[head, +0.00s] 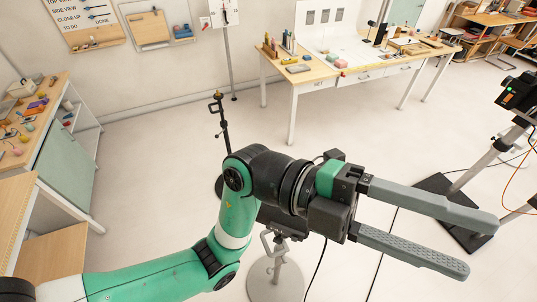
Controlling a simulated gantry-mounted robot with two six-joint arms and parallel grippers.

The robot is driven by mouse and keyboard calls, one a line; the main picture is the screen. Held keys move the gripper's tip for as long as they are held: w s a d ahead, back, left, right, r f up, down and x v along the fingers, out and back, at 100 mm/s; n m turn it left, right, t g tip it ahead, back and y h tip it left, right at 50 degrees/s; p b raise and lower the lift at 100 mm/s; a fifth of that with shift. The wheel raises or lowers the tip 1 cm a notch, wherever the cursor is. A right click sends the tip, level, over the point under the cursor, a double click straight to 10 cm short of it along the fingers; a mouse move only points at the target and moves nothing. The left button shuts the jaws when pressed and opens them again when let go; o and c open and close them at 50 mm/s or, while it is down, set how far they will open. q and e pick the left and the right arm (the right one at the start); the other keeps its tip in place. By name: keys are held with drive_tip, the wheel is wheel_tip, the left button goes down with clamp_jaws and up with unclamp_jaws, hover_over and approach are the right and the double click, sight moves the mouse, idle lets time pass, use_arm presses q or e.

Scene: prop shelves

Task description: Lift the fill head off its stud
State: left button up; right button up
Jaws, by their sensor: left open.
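My left gripper (482,248) reaches from the left across the lower middle of the head view. Its two long grey fingers point right, spread apart, with nothing between them. A dark, flat-sided head (284,221) on a stand is mostly hidden behind my left wrist; its clamp and round base show below. Another black head (519,93) with an orange part sits on a stand at the right edge, beyond the fingertips and apart from them. I cannot tell which one is the fill head, and no stud can be made out. My right gripper is not in view.
A thin black stand (223,134) rises behind my left arm. A long worktable (290,84) with props stands at the back, and a shelf unit (68,160) at the left. Cables cross the floor near the right stand. The floor between the table and my arm is mostly clear.

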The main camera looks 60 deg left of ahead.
use_arm(q)
drive_tip(key=w+a+f+n+t+y+p, duration=0.1)
drive_tip(key=w+a+f+n+y+p, duration=0.1)
drive_tip(key=w+a+f+n+y, duration=0.25)
drive_tip(key=n+g+y+p, duration=0.4)
drive_tip(key=n+y+p, duration=0.5)
drive_tip(key=n+y, duration=0.15)
hover_over(282, 216)
drive_tip(key=d, duration=0.1)
wheel_tip(282, 216, down, 19)
drive_tip(key=s+a+n+y+p, duration=0.1)
drive_tip(key=s+a+y+p, duration=0.15)
drive_tip(key=a, duration=0.35)
drive_tip(key=shift+g+h, duration=0.3)
drive_tip(key=shift+h, duration=0.15)
drive_tip(key=x, duration=0.6)
drive_tip(key=p+x, duration=0.1)
drive_tip(key=x, duration=0.5)
drive_tip(key=shift+s+d, duration=0.2)
drive_tip(key=shift+s, duration=0.05)
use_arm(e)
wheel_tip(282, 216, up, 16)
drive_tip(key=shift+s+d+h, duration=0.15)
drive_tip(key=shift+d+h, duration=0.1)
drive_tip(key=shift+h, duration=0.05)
use_arm(q)
clamp_jaws()
